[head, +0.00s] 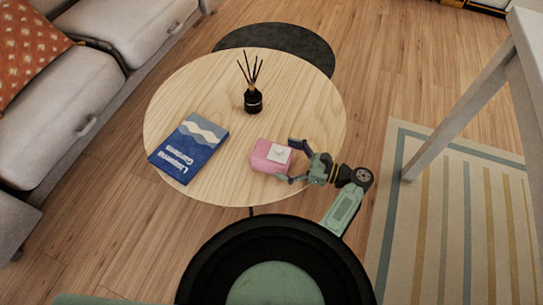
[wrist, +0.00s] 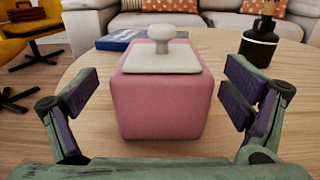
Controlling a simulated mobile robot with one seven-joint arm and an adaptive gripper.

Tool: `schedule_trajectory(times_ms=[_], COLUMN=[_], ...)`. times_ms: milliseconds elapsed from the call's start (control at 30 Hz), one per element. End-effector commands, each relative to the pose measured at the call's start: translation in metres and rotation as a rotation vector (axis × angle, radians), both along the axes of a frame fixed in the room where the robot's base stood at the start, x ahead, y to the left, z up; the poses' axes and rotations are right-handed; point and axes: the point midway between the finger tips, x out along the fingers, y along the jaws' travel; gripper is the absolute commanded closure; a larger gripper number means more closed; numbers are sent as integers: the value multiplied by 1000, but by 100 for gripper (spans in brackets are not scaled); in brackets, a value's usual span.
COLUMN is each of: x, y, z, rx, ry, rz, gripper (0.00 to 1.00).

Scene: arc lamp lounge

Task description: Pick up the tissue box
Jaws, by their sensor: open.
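The tissue box is a pink block (head: 266,158) with a pale top piece, on the round wooden table (head: 190,92) near its front right edge. In the wrist view the pink box (wrist: 160,104) stands upright in the middle, with a flat pale plate and a rounded knob on top. My gripper (head: 286,160) is open at table height, coming from the right in the head view. In the wrist view its two fingers (wrist: 158,97) show to the left and right of the box, with a visible gap on each side.
A blue book (head: 190,147) lies at the table's left. A dark reed diffuser (head: 253,101) stands towards the back. A grey sofa (head: 60,95) is at the left and a white table leg (head: 450,118) at the right. Bare tabletop lies between book and box.

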Motion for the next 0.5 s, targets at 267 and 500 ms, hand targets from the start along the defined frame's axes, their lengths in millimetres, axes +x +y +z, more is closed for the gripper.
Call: schedule_trajectory(times_ms=[267,500], x=[12,13], y=[35,38], z=[3,2], rx=[0,-1], ry=[1,0], rz=[1,1], gripper=[6,6])
